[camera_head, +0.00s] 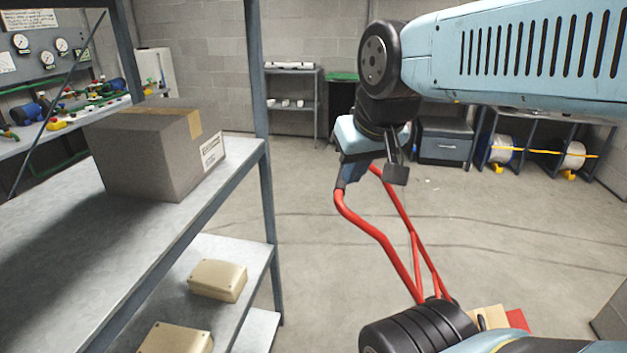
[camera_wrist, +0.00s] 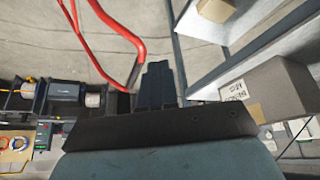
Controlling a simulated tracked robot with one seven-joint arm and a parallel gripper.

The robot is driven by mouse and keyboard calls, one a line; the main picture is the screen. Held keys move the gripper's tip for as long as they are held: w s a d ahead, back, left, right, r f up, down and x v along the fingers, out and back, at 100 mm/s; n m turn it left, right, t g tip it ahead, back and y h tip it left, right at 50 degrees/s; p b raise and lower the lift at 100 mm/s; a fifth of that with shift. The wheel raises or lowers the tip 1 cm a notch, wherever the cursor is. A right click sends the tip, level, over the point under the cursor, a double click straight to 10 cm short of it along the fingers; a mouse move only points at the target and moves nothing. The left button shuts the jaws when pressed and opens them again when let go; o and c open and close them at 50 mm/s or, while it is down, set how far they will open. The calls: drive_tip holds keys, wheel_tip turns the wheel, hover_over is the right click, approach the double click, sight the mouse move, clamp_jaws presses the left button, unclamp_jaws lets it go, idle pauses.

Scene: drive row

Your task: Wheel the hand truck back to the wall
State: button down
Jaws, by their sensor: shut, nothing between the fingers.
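The red hand truck (camera_head: 381,241) stands in front of me on the floor. Its bent tubular handle rises towards my gripper (camera_head: 345,180); its lower part is mostly hidden behind my own arm. In the wrist view the red tubing (camera_wrist: 137,50) passes just left of my gripper's dark fingers (camera_wrist: 157,82). The fingers are shut with nothing between them. They are right at the handle's top, but I cannot tell whether they touch it. The grey block wall (camera_head: 205,75) is at the back of the room.
A metal shelf (camera_head: 235,205) with a grey carton (camera_head: 150,155) stands close on the left, with tan boxes (camera_head: 218,280) lower down. A small rack (camera_head: 290,105), a dark cabinet (camera_head: 446,145) and cable reels (camera_head: 500,148) line the back. The floor between is open.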

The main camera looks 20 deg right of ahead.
drive_tip(key=w+a+f+m+g+h, duration=0.1)
drive_tip(key=w+f+m+g+h, duration=0.15)
drive_tip(key=w, duration=0.65)
drive_tip(key=w+a+f+m+g+h, duration=0.15)
drive_tip(key=w+f, duration=0.25)
drive_tip(key=w, duration=0.5)
drive_tip(key=w+a+f+m+g+h, duration=0.1)
drive_tip(key=w+f+m+h, duration=0.25)
drive_tip(key=w, duration=0.55)
drive_tip(key=d+r+x, duration=0.1)
drive_tip(key=d+x, duration=0.1)
drive_tip(key=x, duration=1)
drive_tip(key=shift+s+r, duration=0.15)
drive_tip(key=shift+s, duration=0.6)
